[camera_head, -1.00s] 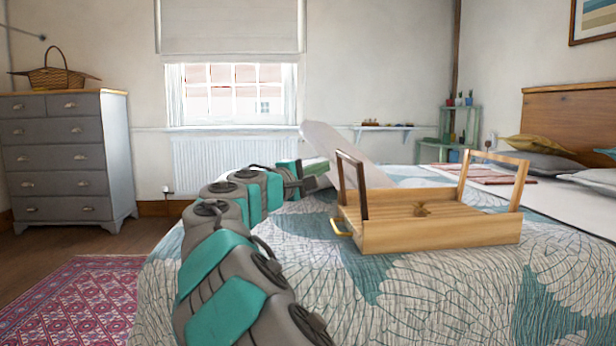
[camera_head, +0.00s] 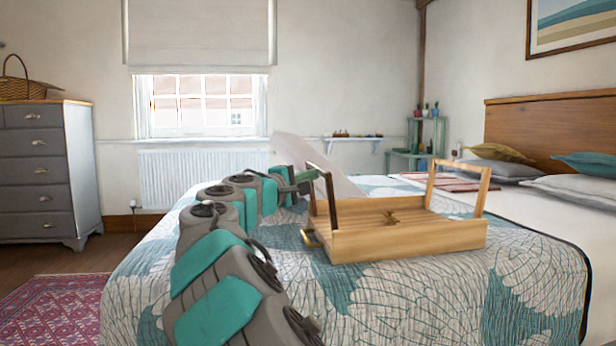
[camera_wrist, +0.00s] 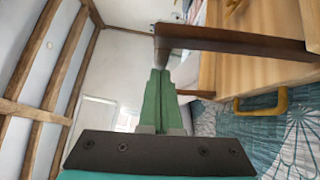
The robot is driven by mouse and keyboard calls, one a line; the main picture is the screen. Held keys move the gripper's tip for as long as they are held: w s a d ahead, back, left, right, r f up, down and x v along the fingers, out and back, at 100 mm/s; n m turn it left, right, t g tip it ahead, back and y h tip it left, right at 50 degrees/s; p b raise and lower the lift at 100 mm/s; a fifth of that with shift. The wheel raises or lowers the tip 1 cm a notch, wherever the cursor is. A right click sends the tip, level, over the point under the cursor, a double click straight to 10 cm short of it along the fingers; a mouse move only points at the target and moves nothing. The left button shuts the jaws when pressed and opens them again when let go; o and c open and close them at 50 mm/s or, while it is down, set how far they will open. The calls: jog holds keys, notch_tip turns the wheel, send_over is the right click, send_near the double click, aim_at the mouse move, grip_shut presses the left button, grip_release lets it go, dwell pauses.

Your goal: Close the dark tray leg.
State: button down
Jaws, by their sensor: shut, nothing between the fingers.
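The wooden tray (camera_head: 410,243) lies on the bed with both U-shaped legs raised. The dark leg (camera_head: 332,202) stands nearly upright at its left end; the pale leg (camera_head: 471,197) stands at the right end. The dark leg crosses the upper right of the wrist view (camera_wrist: 235,40). My gripper (camera_head: 308,177) is beside the upper part of the dark leg, on its left. In the wrist view, its green fingers (camera_wrist: 160,76) are together and empty, with their tips close to the leg's corner. I cannot tell whether they touch.
A yellow handle (camera_head: 311,238) sticks out from the tray's left end. A pale slanted panel (camera_head: 315,162) shows behind the gripper. The patterned bedspread (camera_head: 420,290) is clear in front of the tray. A grey dresser (camera_head: 38,170) stands far left.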

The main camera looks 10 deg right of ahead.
jog(key=d+m+g+y+p, duration=0.3)
jog(key=d+m+y+p, duration=0.2)
jog(key=d+p, duration=0.5)
jog(key=d+f+m+y+p, duration=0.1)
jog(key=d+f+y, duration=0.1)
jog(key=d+f, duration=0.1)
jog(key=d+f+m+g+y+p, duration=0.1)
jog(key=d+f+m+y, duration=0.1)
jog(key=d+f+y, duration=0.1)
jog(key=d+f+m+y+p, duration=0.1)
jog(key=d+f+y, duration=0.1)
jog(key=d+f, duration=0.1)
jog(key=shift+d+f, duration=0.25)
jog(key=shift+d, duration=0.55)
jog(key=shift+d+f+m+y, duration=0.15)
jog(key=shift+f+m+y, duration=0.15)
jog(key=shift+f+y, duration=0.25)
jog(key=shift+d+f+m+y, duration=0.15)
jog(key=shift+f+m+y, duration=0.2)
jog(key=shift+f, duration=0.25)
jog(key=shift+f, duration=0.1)
